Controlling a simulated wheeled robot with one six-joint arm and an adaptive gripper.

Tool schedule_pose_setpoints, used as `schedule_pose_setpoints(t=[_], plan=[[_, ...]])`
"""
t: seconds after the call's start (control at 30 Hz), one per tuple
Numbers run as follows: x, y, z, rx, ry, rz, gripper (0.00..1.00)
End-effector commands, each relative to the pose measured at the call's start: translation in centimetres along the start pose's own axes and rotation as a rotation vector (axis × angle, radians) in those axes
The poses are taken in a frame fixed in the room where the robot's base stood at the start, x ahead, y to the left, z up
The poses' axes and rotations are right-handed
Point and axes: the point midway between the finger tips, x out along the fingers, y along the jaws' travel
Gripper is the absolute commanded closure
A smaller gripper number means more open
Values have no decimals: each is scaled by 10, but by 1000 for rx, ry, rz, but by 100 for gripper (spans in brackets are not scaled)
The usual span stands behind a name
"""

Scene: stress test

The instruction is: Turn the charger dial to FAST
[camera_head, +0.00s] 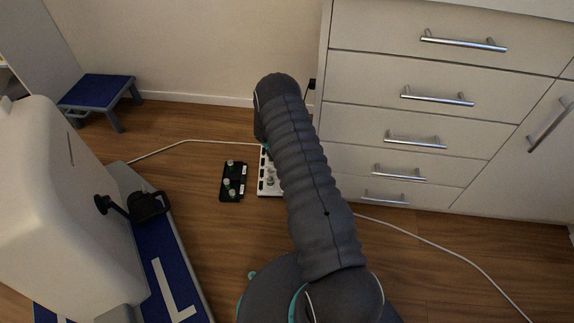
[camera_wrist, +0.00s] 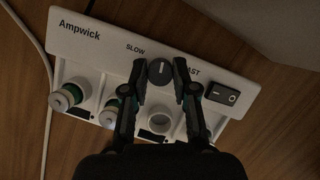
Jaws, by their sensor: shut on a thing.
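The white charger (camera_wrist: 95,50) lies on the wooden floor, with "Ampwick", "SLOW" and "FAST" printed on its top. Its round dark dial (camera_wrist: 160,72) sits between the two words and has a pale pointer line. My gripper (camera_wrist: 160,70) is shut on the dial, one finger on each side. The pointer line looks roughly upright in the wrist view; I cannot tell which end points. In the head view, part of the charger (camera_head: 264,187) shows beside my arm, which hides the dial and my gripper.
A black rocker switch (camera_wrist: 223,93) is at the charger's right end. Green-and-white cells (camera_wrist: 68,96) stand in its left sockets. A black tray with several cells (camera_head: 233,190) lies left of it. White drawers (camera_head: 400,120) stand close on the right. A white cable (camera_head: 190,141) crosses the floor.

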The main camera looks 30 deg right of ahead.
Motion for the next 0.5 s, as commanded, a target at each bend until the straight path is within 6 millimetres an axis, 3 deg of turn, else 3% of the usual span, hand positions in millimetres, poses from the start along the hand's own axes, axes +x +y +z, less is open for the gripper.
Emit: schedule_pose_setpoints(t=[0.5], plan=[[4, 4, 0, 454, 0, -185, 100]])
